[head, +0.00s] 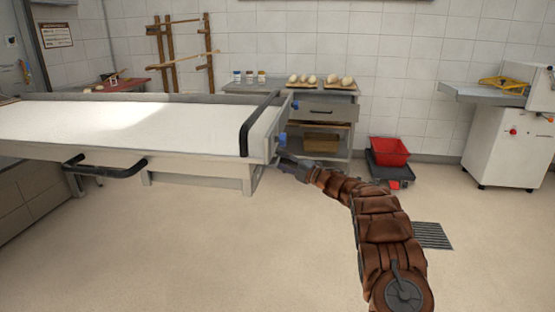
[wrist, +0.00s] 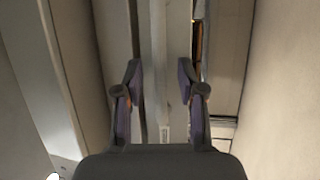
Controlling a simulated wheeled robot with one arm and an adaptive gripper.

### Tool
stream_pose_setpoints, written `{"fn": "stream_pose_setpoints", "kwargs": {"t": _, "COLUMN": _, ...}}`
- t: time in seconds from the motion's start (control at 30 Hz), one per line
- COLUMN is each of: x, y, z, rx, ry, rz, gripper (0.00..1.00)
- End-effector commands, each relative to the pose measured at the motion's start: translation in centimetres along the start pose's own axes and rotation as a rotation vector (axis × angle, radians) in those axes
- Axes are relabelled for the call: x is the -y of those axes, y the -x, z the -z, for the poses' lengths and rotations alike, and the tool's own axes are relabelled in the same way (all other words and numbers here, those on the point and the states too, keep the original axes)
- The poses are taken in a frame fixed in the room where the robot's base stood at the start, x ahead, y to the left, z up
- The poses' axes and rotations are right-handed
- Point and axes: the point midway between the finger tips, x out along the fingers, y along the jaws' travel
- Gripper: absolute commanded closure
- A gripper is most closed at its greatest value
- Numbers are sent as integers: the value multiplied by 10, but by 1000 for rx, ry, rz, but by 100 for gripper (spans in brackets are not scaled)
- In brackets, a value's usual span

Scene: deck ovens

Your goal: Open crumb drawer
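My gripper (head: 284,150) is at the near right end of the long white-topped loader table (head: 130,122). In the wrist view its two fingers (wrist: 160,100) are spread apart with nothing held between them. A pale upright strip (wrist: 157,60) shows behind and between the fingers; I cannot tell if they touch it. No drawer is labelled as the crumb drawer. A closed grey drawer (head: 330,107) with a dark handle is in the back cabinet. A black bar handle (head: 105,166) sticks out below the loader's front side.
A black upright bar (head: 258,125) stands at the loader's right end, close to my gripper. A red bin (head: 389,151) sits on a dark box right of the cabinet. A white machine (head: 512,140) stands far right. The front floor is clear, with a drain grate (head: 432,236).

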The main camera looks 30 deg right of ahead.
Motion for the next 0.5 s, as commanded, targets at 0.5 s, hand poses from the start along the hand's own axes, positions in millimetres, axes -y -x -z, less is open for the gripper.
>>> {"fn": "stream_pose_setpoints", "kwargs": {"t": 0.5, "x": 0, "y": -20, "z": -1, "rx": 3, "ry": -2, "rz": 0, "gripper": 61}}
